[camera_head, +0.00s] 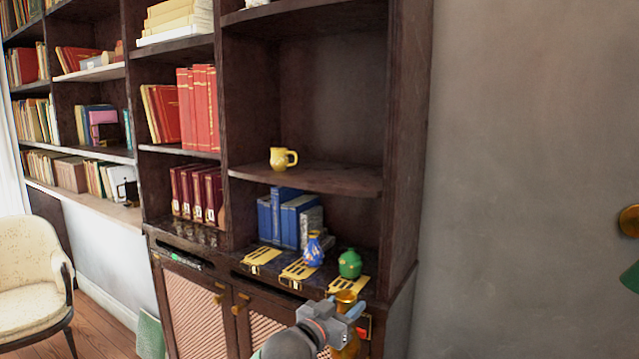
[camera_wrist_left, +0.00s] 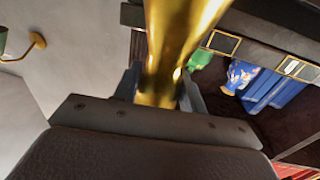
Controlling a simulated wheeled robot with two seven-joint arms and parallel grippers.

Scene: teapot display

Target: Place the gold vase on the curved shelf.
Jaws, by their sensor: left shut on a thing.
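The gold vase (camera_head: 346,297) is held in my left gripper (camera_head: 345,311), in front of the cabinet at the lower middle of the head view. The left wrist view shows the shiny gold vase (camera_wrist_left: 178,45) between the two fingers, which are shut on it. The gripper hides part of the vase in the head view. The curved shelf (camera_head: 310,179) has a bowed front edge and is above and behind the gripper. A yellow mug (camera_head: 283,158) stands on it, left of its middle. My right gripper is not in view.
Below the curved shelf, a blue patterned vase (camera_head: 314,250) and a green pot (camera_head: 350,264) stand on the counter by yellow plates (camera_head: 299,270). Blue books (camera_head: 285,215) stand behind them. The curved shelf is clear right of the mug. A cabinet side panel (camera_head: 408,130) bounds the right.

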